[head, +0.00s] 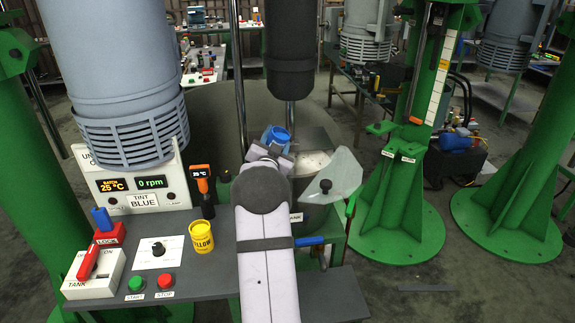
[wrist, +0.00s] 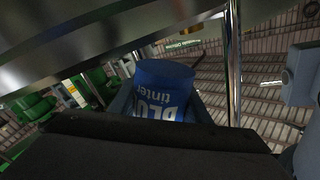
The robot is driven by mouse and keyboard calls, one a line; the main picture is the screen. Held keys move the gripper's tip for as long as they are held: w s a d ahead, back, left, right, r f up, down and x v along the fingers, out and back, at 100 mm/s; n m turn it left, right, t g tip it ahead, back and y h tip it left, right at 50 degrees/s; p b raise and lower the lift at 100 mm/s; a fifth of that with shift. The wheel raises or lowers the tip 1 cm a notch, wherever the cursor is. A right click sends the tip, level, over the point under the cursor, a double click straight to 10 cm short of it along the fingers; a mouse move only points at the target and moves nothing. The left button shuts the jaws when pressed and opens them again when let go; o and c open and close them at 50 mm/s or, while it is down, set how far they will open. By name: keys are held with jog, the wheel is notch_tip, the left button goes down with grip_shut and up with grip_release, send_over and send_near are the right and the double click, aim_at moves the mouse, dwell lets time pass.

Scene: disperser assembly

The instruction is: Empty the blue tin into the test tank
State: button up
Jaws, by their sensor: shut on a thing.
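The blue tin (head: 277,134) is held by my gripper (head: 270,148) over the near left rim of the test tank in the head view. In the wrist view the tin (wrist: 165,88) sits between the dark jaws, its "BLUE tinter" lettering upside down in the picture. The tin looks tilted; its contents cannot be made out. The test tank (head: 309,219) is a grey metal vessel, partly hidden behind my arm. A pale surface shows inside it.
A mixer shaft (head: 291,114) comes down at the tank. A clear guard with a black knob (head: 326,185) stands at its right.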

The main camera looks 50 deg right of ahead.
aim_at(275, 132)
jog(key=shift+r+m+g+h+p, duration=0.15)
jog(key=shift+r+m+p, duration=0.3)
jog(key=shift+m, duration=0.7)
jog(key=shift+r+m+g+h+p, duration=0.1)
jog(key=shift+r+m+h+p, duration=0.3)
jog(key=shift+m, duration=0.7)
jog(key=shift+r+m+g+h+p, duration=0.1)
jog(key=shift+r+m+p, duration=0.3)
jog(key=shift+r+m, duration=0.55)
dwell(4.8)
